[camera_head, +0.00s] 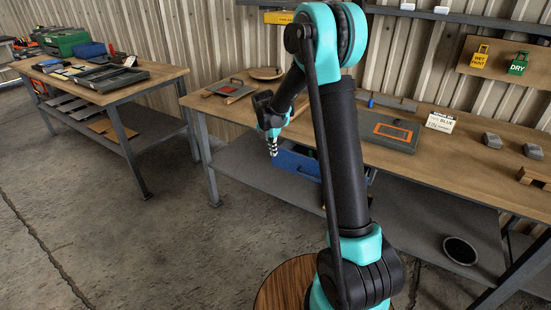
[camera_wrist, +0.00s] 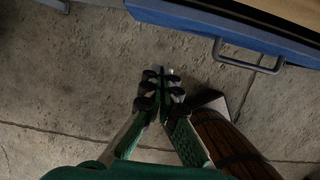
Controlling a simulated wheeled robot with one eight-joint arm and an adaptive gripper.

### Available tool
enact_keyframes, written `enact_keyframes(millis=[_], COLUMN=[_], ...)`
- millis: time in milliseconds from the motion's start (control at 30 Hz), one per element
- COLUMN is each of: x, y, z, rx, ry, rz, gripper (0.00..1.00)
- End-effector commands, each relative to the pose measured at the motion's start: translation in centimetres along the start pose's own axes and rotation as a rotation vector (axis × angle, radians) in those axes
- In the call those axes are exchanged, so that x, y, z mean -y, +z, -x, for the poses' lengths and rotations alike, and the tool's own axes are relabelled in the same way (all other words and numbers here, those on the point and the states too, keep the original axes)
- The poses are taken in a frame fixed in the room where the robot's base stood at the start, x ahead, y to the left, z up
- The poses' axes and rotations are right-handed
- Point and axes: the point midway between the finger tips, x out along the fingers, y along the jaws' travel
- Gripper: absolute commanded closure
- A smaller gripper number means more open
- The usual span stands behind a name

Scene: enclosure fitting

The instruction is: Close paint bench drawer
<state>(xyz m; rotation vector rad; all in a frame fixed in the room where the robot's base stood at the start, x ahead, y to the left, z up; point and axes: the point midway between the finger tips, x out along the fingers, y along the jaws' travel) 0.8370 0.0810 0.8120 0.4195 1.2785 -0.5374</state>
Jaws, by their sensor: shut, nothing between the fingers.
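The blue drawer (camera_head: 296,163) is under the front edge of the wooden paint bench (camera_head: 455,150), partly hidden by my arm. It appears to stick out a little from the bench. In the wrist view its blue front (camera_wrist: 205,24) runs across the top right, with a grey bar handle (camera_wrist: 248,62) on it. My gripper (camera_head: 273,151) points down in front of the bench, just left of the drawer. In the wrist view the fingertips of my gripper (camera_wrist: 162,74) are together and empty, over the floor and apart from the drawer front and handle.
On the bench lie a grey panel with an orange outline (camera_head: 391,132), a white label card (camera_head: 440,122) and grey blocks (camera_head: 492,140). A second bench (camera_head: 165,75) with tools and a green case (camera_head: 66,42) stands at left. The concrete floor (camera_head: 150,240) before the benches is clear.

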Motion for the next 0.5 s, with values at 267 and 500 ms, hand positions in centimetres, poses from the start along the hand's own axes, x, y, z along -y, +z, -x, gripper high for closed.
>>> enact_keyframes(millis=[267, 500], x=[1.3, 8.3], y=[-0.1, -1.2], z=[2.2, 3.1], rx=[0.015, 0.103], ry=[0.001, 0.001], rz=[-0.002, -0.002], gripper=[1.0, 1.0])
